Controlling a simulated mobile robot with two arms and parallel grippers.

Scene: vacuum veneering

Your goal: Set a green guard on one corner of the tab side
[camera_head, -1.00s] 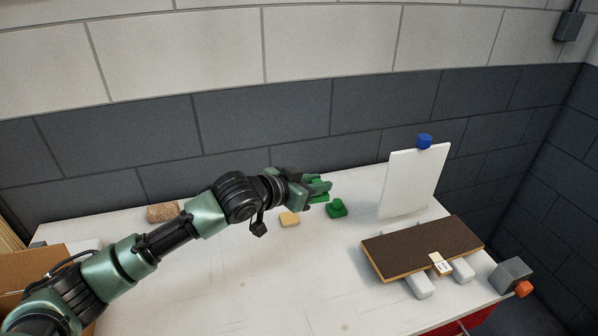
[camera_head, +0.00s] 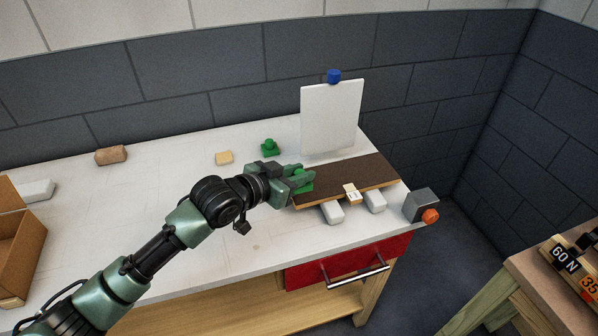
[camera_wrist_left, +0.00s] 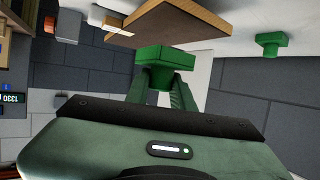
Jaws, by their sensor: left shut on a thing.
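My left gripper (camera_head: 300,174) is shut on a green guard (camera_head: 304,188), at the left end of the dark brown board. The guard also shows between the fingers in the left wrist view (camera_wrist_left: 165,57). The board (camera_head: 345,176) has a light edge and lies raised on white blocks; a pale marked tab (camera_head: 352,194) sits on its front edge. In the left wrist view the guard is right beside the board's edge (camera_wrist_left: 180,20); I cannot tell whether they touch. A second green guard (camera_head: 270,148) stands on the table behind the gripper. My right gripper is not in view.
White support blocks (camera_head: 333,212) stick out under the board's front. A white upright panel (camera_head: 331,118) with a blue knob (camera_head: 334,76) stands behind it. A grey block with an orange knob (camera_head: 430,215) is at the right corner. The table's left middle (camera_head: 150,205) is clear.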

